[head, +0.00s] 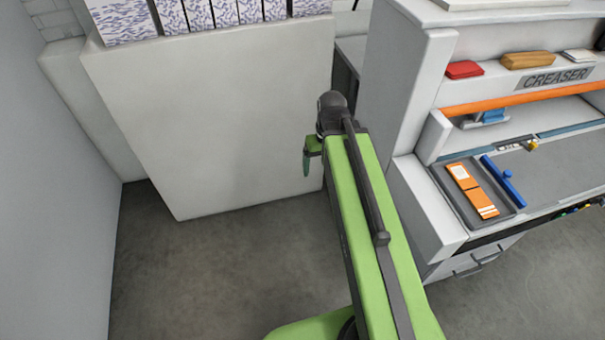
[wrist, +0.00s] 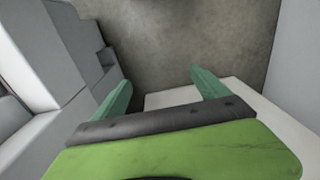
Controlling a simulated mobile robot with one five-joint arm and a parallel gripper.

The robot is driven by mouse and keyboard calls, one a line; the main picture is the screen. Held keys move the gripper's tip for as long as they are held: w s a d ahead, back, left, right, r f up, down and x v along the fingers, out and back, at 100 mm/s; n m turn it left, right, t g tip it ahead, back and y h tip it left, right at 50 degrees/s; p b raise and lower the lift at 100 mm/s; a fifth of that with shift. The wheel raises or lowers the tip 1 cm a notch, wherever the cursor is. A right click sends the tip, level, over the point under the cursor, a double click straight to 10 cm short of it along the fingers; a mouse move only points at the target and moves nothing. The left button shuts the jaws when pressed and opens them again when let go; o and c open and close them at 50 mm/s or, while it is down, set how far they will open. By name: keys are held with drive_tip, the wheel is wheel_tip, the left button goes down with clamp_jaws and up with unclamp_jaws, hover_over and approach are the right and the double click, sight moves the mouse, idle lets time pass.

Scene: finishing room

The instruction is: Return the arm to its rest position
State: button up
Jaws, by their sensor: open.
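My green arm (head: 372,210) reaches forward from the bottom of the head view toward the gap between a white block and the creaser machine. My gripper (head: 307,162) is at its far end, in front of the white block, and is mostly hidden by the arm; one green finger shows pointing down. In the wrist view, my gripper (wrist: 160,88) shows two green fingers spread apart with nothing between them. Bare floor and part of a white surface lie beyond them.
The creaser machine (head: 425,110) stands close on the right, with a tray (head: 452,198) holding an orange item (head: 470,190), and a blue tool (head: 503,180) beside it. A white block (head: 215,120) carries patterned stacks (head: 130,20). A grey wall (head: 50,180) is left. Floor (head: 210,270) is clear.

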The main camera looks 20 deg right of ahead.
drive_tip(key=s+a, duration=0.1)
drive_tip(key=a, duration=0.6)
drive_tip(key=shift+s+a+h, duration=0.15)
drive_tip(key=shift+a+h, duration=0.15)
drive_tip(key=shift+a, duration=0.05)
drive_tip(key=shift+f, duration=0.1)
wheel_tip(320, 180, down, 5)
drive_tip(key=b, duration=0.5)
